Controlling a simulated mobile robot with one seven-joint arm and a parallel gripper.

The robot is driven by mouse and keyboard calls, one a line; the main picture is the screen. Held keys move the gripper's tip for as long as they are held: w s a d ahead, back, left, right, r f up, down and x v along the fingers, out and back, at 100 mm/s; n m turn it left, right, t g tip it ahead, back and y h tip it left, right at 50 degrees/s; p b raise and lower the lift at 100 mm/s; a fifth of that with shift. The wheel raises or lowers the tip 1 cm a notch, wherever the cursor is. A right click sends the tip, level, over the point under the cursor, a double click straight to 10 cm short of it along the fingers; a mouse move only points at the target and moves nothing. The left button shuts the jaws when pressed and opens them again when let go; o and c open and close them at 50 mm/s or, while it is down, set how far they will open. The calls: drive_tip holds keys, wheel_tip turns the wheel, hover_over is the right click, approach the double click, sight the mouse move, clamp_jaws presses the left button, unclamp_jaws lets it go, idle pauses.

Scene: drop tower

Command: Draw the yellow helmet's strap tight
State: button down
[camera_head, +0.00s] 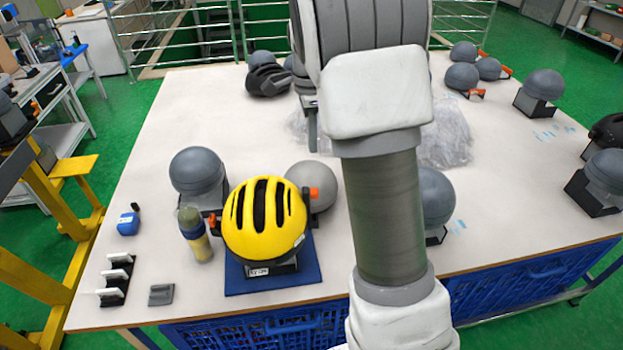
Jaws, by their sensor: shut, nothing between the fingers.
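The yellow helmet (264,225) with dark vent slots sits on a black base (285,266) on a blue mat (240,286), near the table's front edge. Small orange pieces show at its left (212,222) and right. I cannot make out its strap. My arm crosses the middle of the view, right of the helmet. My gripper (312,125) shows only in part beside the arm, above and beyond the helmet and apart from it. It is shut with nothing seen in it; the rest is hidden behind my arm.
Grey headforms stand left of the helmet (197,172), behind it (316,181) and right of my arm (436,196). A bottle (195,235) stands close to the helmet's left. Clear plastic (445,138) lies behind my arm. The table's (190,110) back left is clear.

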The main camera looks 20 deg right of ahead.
sight(315, 191)
drive_tip(key=f, duration=1.2)
drive_tip(key=shift+s+d+f, duration=0.15)
drive_tip(key=shift+s+d, duration=0.05)
wheel_tip(315, 191, down, 4)
drive_tip(key=shift+f+b, duration=0.1)
drive_tip(key=shift+b, duration=1)
